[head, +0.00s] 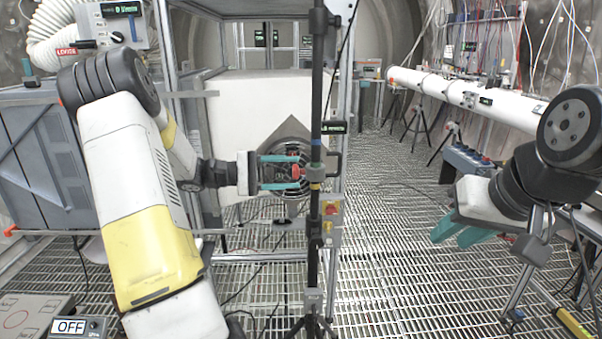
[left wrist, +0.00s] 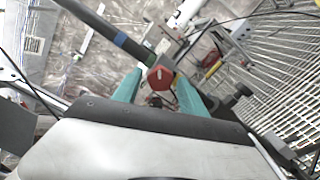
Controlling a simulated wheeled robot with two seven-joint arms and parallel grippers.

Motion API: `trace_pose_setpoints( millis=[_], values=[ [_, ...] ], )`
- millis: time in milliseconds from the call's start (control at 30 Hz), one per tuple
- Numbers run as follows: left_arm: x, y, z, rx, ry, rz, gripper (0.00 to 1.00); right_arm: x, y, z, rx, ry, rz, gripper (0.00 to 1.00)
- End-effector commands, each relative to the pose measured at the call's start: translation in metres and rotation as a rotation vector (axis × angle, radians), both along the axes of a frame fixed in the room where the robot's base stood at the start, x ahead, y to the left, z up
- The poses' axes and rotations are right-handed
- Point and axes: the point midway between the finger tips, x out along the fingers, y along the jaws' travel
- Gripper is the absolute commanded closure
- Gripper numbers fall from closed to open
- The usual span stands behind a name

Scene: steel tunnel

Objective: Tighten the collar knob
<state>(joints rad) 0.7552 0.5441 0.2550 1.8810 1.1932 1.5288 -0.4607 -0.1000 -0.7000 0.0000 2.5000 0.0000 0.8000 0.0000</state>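The red collar knob (head: 295,172) sticks out to the left of a grey collar (head: 315,174) on a dark upright pole (head: 314,110). My left gripper (head: 284,172) reaches in from the left, level with the knob. Its teal fingers are apart, one above and one below the knob, with a gap visible in the head view. In the left wrist view the knob (left wrist: 160,77) shows between the fingertips; whether one finger touches it is unclear. My right gripper (head: 458,234) is open and empty at the right, away from the pole.
The pole stands on a tripod (head: 312,324) on the grated floor. A white box-like unit with a round fan grille (head: 286,150) and a metal frame stand close behind. A long white pipe (head: 465,95) runs along the right. Open grating (head: 400,260) lies right of the pole.

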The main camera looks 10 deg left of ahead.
Motion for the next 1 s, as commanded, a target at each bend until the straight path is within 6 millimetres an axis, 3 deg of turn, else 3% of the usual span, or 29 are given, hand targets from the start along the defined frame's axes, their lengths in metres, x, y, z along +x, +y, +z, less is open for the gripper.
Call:
trace_pose_setpoints(
  millis=[367,800,1000],
  values=[
    [0.0,0.003,0.0,0.0,0.0,0.001,0.44,0.0,0.0,0.0,0.0,0.0,0.0,0.68],
    [-0.018,0.065,0.0,-0.001,0.0,0.002,0.44,0.0,0.0,0.0,0.0,0.0,0.0,0.68],
    [-0.022,0.075,0.0,0.0,0.001,0.0,0.44,0.0,0.0,0.0,0.0,0.0,0.0,0.68]
  ],
)
